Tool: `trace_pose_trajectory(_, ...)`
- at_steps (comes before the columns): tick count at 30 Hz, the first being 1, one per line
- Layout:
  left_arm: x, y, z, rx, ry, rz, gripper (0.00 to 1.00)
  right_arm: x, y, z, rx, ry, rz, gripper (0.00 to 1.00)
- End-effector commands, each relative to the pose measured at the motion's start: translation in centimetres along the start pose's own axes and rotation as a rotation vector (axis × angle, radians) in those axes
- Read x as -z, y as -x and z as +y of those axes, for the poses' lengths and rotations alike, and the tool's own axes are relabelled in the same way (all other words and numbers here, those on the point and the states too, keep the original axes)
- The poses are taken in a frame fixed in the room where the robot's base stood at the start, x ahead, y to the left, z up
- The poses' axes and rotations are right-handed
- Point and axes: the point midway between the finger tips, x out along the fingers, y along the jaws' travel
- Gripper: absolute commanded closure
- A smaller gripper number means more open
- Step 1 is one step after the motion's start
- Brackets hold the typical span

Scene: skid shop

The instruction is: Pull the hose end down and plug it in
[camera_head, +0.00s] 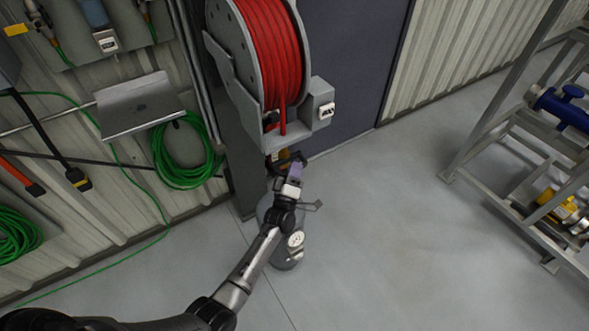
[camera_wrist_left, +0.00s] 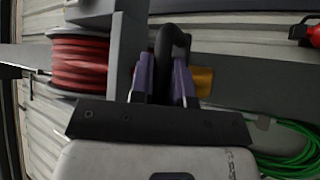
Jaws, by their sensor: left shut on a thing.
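The red hose (camera_head: 283,127) hangs out of the bottom of a grey wall reel (camera_head: 237,50). The reel and its red coil (camera_wrist_left: 80,62) also show in the left wrist view. My left gripper (camera_head: 297,168) is just below the reel outlet. It is shut on the hose end, whose black curved part (camera_wrist_left: 172,45) shows between the purple fingers in the left wrist view (camera_wrist_left: 163,80). A brass-coloured part (camera_wrist_left: 203,80) shows beside the fingers. The hose end is mostly hidden by the gripper in the head view. I cannot make out a socket. My right gripper is not in view.
A grey cylinder with a white gauge (camera_head: 295,240) stands on the floor below, partly behind my left arm. Green hoses (camera_head: 182,155) hang on the left wall near a grey shelf (camera_head: 140,105). A metal rack (camera_head: 480,150) stands at right. The middle floor is clear.

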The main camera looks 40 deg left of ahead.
Motion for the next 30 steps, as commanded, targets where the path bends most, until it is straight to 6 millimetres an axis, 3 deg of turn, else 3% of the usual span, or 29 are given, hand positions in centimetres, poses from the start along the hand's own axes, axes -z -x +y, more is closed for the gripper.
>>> trace_pose_trajectory(1,-0.7,0.7,-1.5,0.005,0.001,-0.002,1.00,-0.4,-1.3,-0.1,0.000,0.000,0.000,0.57)
trace_pose_trajectory(18,-7.1,7.2,-15.7,0.011,0.002,-0.005,1.00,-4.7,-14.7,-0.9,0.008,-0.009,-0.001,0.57)
trace_pose_trajectory(24,-8.9,9.1,-19.7,0.011,0.001,-0.006,1.00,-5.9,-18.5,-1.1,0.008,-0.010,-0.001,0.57)
trace_pose_trajectory(30,-10.2,10.4,-22.5,0.011,0.002,-0.005,1.00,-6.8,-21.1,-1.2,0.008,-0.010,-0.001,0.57)
